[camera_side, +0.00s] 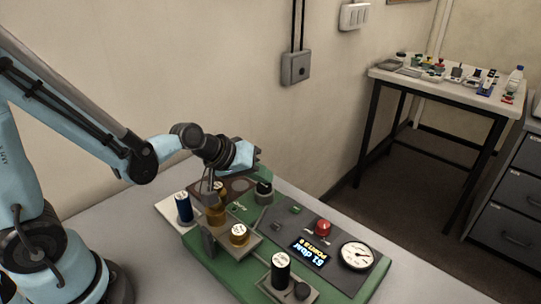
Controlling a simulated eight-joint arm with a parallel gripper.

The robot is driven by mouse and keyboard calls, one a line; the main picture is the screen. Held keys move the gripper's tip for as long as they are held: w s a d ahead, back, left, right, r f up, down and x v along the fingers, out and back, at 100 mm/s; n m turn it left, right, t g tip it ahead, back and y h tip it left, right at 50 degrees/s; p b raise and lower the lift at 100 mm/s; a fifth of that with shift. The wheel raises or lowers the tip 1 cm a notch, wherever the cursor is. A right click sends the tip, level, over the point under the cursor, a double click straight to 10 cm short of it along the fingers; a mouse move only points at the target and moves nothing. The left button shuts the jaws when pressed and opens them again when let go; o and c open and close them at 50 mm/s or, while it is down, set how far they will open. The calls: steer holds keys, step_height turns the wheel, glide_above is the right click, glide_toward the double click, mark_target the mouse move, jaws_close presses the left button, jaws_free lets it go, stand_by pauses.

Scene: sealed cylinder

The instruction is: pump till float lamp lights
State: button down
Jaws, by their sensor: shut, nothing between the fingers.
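My gripper (212,192) points down over the rear left of a green-based apparatus (228,268), and its fingers are shut and empty. Just below it is an amber cylinder (216,214), partly hidden; I cannot tell whether they touch. A second amber cylinder (239,235) with a pale top stands in front. A small display (309,253) shows lit text, upside down to this view, seeming to read 51 dbar above a second line too small to read. A round dial gauge (357,255) is at the right. I cannot make out which part is the float lamp or whether it is lit.
A red knob (323,228) stands behind the display. A black cylinder (281,268) stands at the front, a blue one (183,208) at the left, and a dark knob (263,190) at the rear. The grey table (150,265) is clear left of the apparatus.

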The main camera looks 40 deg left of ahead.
steer(key=shift+s+f, duration=0.15)
steer(key=shift+f, duration=0.5)
stand_by(0.7)
steer(key=shift+s+a+r, duration=0.2)
steer(key=shift+s+r, duration=0.05)
steer(key=shift+r, duration=0.25)
steer(key=shift+s+a+r, duration=0.15)
steer(key=shift+s+r, duration=0.05)
steer(key=shift+r, duration=0.25)
step_height(320, 180, up, 5)
steer(key=shift+w+r, duration=0.1)
steer(key=shift+w, duration=0.05)
stand_by(0.4)
stand_by(2.8)
step_height(320, 180, up, 5)
glide_above(260, 186)
steer(key=shift+f, duration=0.2)
